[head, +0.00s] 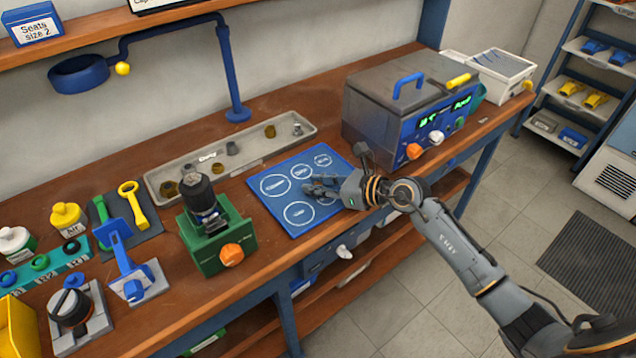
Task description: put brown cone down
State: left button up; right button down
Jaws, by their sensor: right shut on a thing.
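My right gripper (322,188) reaches in from the right, low over the blue mat (270,186) with white circle outlines. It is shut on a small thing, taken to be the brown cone. The fingers hide the cone, so its shape and whether it touches the mat cannot be told. The mat's circles look empty where they show. My left gripper is not in view.
Behind the mat is a long grey tray (215,168) with several small brownish and grey parts. A grey test box (400,105) stands right of the mat. A green vise (215,245) holding a black-topped part stands to its left.

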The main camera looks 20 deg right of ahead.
jog(key=shift+f, duration=0.25)
jog(key=c, duration=1.2)
grip_release()
jog(key=shift+r, duration=0.1)
jog(key=shift+r, duration=0.1)
jog(key=shift+s, duration=0.1)
jog(key=b+v, duration=0.2)
jog(key=v, duration=0.8)
jog(key=shift+s+d, duration=0.2)
jog(key=shift+d, duration=0.05)
jog(key=shift+s+d+r, duration=0.3)
jog(key=shift+s+r, duration=0.1)
